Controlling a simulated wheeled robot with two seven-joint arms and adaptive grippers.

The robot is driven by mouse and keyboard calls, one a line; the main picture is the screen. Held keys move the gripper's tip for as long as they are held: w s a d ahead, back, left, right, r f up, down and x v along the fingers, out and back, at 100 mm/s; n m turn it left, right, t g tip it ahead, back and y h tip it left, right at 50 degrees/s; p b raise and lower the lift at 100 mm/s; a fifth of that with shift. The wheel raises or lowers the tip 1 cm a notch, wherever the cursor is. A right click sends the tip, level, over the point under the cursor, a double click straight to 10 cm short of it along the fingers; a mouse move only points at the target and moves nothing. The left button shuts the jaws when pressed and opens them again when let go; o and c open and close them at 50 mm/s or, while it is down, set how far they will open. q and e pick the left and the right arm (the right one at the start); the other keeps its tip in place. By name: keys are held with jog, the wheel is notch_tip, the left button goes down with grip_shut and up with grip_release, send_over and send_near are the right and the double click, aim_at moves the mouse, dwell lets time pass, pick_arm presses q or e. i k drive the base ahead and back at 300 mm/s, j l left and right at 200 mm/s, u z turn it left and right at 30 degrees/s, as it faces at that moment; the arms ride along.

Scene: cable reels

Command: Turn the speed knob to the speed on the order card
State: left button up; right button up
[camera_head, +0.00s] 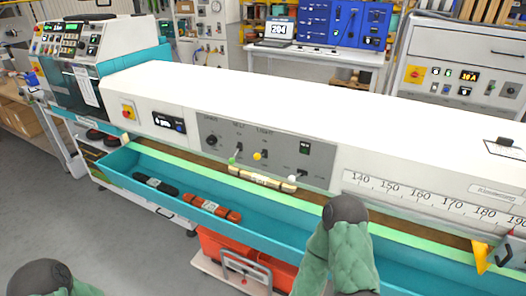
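The dark round speed knob (211,140) sits at the left of the grey control panel (262,150) on the front of the long white machine. Its pointer setting is too small to read. Two green-sleeved parts of my arms with dark rounded ends show at the bottom left and bottom centre. No gripper fingers show, and nothing of mine touches the knob.
A teal trough (250,222) runs along the machine's front, holding a black bundle (155,186) and an orange-brown bundle (212,208). A yellow lever (482,256) stands at the lower right. A red emergency button (128,112) is left of the panel. A red crate (228,262) is below.

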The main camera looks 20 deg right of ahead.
aim_at(211, 140)
jog(key=l+z, duration=0.2)
jog(key=z, duration=0.3)
jog(key=l+z, duration=0.2)
jog(key=z, duration=0.25)
jog(key=l+z, duration=0.2)
jog(key=z, duration=0.3)
jog(key=i+l+z, duration=0.1)
jog(key=z, duration=0.35)
jog(key=i+l, duration=0.2)
jog(key=l, duration=0.15)
